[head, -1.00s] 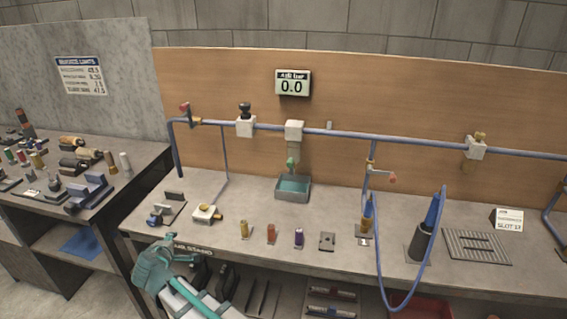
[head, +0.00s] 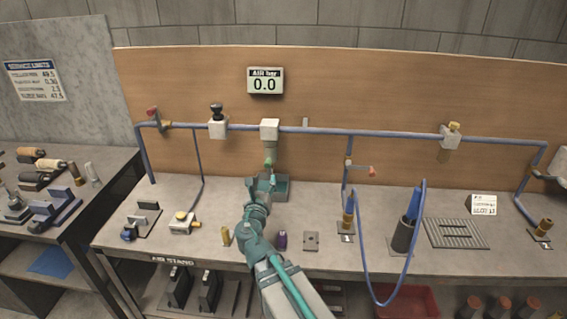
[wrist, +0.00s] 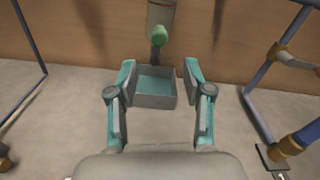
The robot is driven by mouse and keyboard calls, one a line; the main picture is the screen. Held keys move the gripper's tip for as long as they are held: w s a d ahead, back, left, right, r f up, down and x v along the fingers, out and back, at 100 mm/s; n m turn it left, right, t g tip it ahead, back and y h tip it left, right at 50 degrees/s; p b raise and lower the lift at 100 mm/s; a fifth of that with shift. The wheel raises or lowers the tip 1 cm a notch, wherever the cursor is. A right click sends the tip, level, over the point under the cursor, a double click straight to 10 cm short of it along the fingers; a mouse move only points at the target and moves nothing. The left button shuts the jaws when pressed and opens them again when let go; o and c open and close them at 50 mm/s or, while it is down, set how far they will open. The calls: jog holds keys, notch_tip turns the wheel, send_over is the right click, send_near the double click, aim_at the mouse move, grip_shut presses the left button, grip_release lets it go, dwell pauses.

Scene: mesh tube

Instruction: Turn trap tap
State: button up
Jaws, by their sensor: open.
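The trap hangs from a white block (head: 269,129) on the blue pipe, with a brownish bowl (head: 270,148) below it. A green tap (head: 268,162) sits at the bowl's lower end. In the wrist view the tap (wrist: 159,35) shows as a green knob with a dark stem beneath it. A grey tray (wrist: 154,101) with a teal inside stands below the tap. My gripper (head: 263,182) is open and empty, just in front of and below the tap. In the wrist view its fingers (wrist: 158,68) frame the tray, with the tap beyond the fingertips, centred between them and apart from them.
A blue pipe (head: 360,134) runs along the wooden back panel (head: 190,80). A hanging blue hose (head: 366,270) and a dark cup (head: 403,235) stand to the right. Small parts, including a purple one (head: 281,241), lie near my arm. The gauge (head: 265,81) reads 0.0.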

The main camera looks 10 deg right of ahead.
aim_at(267, 167)
jog(key=p+x, duration=0.2)
jog(key=x, duration=0.8)
jog(key=shift+w+p, duration=0.3)
jog(key=shift+w, duration=0.05)
grip_shut()
